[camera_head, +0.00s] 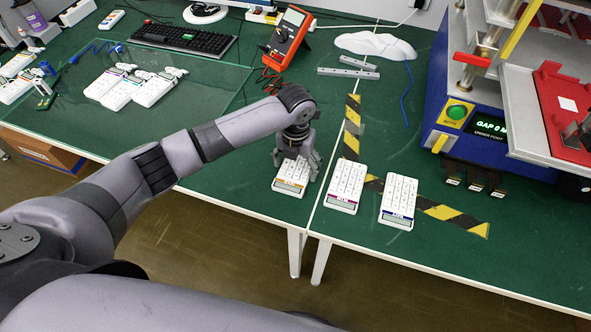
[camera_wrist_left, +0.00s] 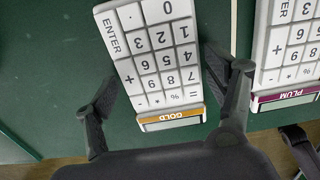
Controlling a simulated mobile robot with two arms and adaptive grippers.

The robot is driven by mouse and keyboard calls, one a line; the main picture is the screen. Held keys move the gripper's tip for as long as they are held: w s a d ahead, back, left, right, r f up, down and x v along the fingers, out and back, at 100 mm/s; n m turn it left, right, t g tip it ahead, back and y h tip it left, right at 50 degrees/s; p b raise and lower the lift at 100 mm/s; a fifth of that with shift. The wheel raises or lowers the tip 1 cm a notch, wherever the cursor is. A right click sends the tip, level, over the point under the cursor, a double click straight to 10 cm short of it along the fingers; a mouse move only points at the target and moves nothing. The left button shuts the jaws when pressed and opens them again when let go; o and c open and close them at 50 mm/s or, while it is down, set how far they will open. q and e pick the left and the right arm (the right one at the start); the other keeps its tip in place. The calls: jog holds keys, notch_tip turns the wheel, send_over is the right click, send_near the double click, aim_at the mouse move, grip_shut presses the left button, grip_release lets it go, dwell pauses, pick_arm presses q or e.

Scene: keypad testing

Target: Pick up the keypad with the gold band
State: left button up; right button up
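The white keypad with the gold band (camera_head: 290,186) lies on the green table near its front edge. In the left wrist view, its band (camera_wrist_left: 171,115) reads GOLD. My left gripper (camera_head: 297,168) is directly above this keypad, pointing down. In the left wrist view, the left gripper (camera_wrist_left: 158,70) is open, with one finger on each side of the keypad and a small gap at each side. The plum-band keypad (camera_head: 345,187) lies just right, across the table seam; it also shows in the left wrist view (camera_wrist_left: 289,60).
A blue-band keypad (camera_head: 399,201) lies further right, near yellow-black tape (camera_head: 452,216). A blue machine (camera_head: 478,130) stands at the right. An orange meter (camera_head: 287,38), a black keyboard (camera_head: 184,37) and several white keypads (camera_head: 128,88) are at the back and left.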

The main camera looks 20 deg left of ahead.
pick_arm(q)
jog(key=c, duration=0.8)
jog(key=shift+r, duration=0.15)
jog(key=shift+c, duration=0.2)
